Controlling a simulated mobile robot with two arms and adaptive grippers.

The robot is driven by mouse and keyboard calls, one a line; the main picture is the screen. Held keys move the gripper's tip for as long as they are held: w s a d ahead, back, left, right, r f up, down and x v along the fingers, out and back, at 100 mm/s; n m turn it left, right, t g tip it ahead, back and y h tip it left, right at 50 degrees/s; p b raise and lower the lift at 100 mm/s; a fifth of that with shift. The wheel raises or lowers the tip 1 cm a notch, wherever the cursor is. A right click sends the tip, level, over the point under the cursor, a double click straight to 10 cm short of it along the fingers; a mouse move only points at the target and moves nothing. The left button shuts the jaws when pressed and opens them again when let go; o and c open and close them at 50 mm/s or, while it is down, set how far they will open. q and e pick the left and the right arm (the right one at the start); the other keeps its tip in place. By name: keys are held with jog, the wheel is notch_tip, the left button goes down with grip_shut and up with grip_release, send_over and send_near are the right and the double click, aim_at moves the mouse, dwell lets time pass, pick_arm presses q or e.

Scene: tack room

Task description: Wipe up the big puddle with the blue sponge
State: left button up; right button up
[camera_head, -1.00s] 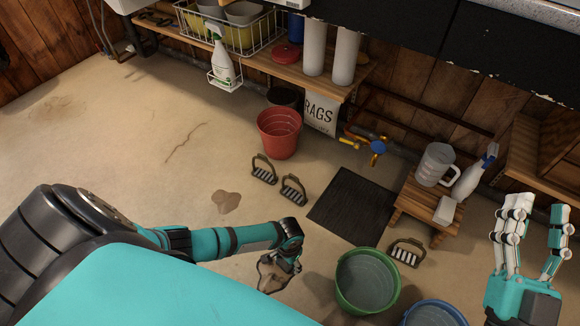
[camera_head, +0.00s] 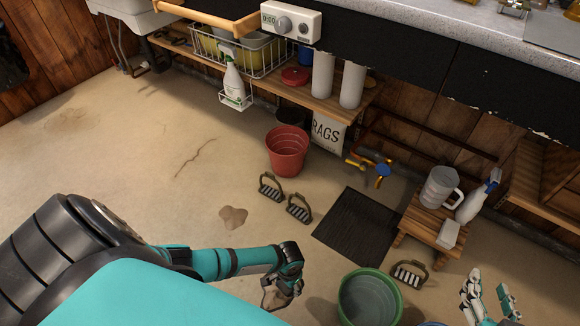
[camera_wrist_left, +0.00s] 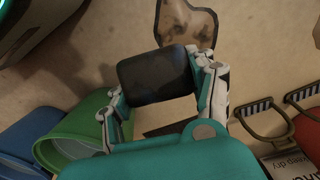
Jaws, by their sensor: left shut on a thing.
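My left gripper (camera_head: 288,282) is low over the floor in the head view. In the left wrist view its fingers (camera_wrist_left: 160,88) are shut on a dark block-shaped sponge (camera_wrist_left: 155,77); no blue shows in this light. A brownish puddle (camera_wrist_left: 186,28) with a dark rim lies just beyond the sponge there. In the head view this puddle (camera_head: 270,298) is mostly hidden by the gripper. I cannot tell whether the sponge touches the floor. A second brown puddle (camera_head: 233,217) lies further left. My right gripper (camera_head: 488,298) is at the lower right, fingers spread and empty.
A green bucket (camera_head: 343,301) stands right of my left gripper, with a blue bucket (camera_wrist_left: 35,150) beside it. Stirrups (camera_head: 298,208), a black mat (camera_head: 330,227) and a red bucket (camera_head: 285,165) lie beyond. A stool (camera_head: 408,229) holds a jug. Left floor is open.

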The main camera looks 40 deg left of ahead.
jog(key=s+d+f+g+h+p, duration=0.1)
jog(key=s+d+f+g+p, duration=0.1)
jog(key=s+f+g, duration=0.3)
notch_tip(320, 180, down, 2)
jog(key=shift+s+d+f+g+h, duration=0.1)
jog(key=shift+s+d+g+h, duration=0.35)
jog(key=shift+s, duration=0.5)
